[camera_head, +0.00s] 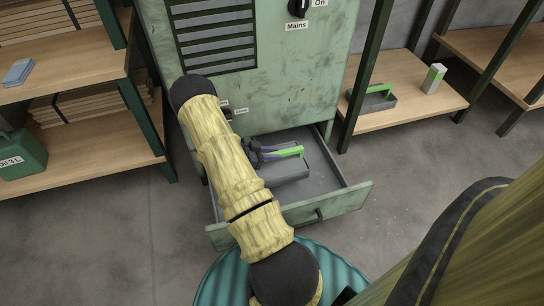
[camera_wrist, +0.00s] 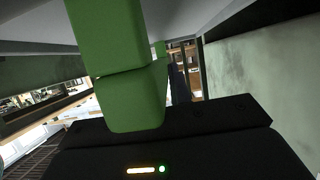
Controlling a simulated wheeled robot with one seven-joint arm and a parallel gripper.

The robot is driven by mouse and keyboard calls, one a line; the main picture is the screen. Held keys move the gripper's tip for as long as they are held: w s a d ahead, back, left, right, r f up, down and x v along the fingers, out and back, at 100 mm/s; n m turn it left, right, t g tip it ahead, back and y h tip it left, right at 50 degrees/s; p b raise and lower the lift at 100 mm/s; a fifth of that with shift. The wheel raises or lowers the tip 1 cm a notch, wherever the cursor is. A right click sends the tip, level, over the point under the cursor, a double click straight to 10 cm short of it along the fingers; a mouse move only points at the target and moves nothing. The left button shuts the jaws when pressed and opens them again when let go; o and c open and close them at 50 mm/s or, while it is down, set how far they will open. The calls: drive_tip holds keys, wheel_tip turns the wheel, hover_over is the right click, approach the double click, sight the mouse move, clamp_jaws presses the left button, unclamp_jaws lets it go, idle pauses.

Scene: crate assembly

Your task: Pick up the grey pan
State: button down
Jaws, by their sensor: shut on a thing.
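The grey pan (camera_head: 287,173) lies in the open drawer of the green cabinet, seen in the head view. It is a shallow grey piece with a bright green handle (camera_head: 290,151) on top. My gripper (camera_head: 264,153) reaches down into the drawer and is shut on the pan at its handle. My arm hides the pan's left part. In the wrist view, large green blocks (camera_wrist: 133,97) rise close in front of the dark gripper body. I cannot tell there whether they are handle or finger. The pan's grey body is not clear in that view.
The drawer (camera_head: 340,202) is pulled out from the cabinet (camera_head: 270,85). A similar grey pan with a green handle (camera_head: 372,98) stands on the right shelf, beside a small green-and-white box (camera_head: 434,79). Shelves with a green canister (camera_head: 22,156) are left. Floor right of the drawer is clear.

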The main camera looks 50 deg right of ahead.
drive_tip(key=shift+r, duration=0.7)
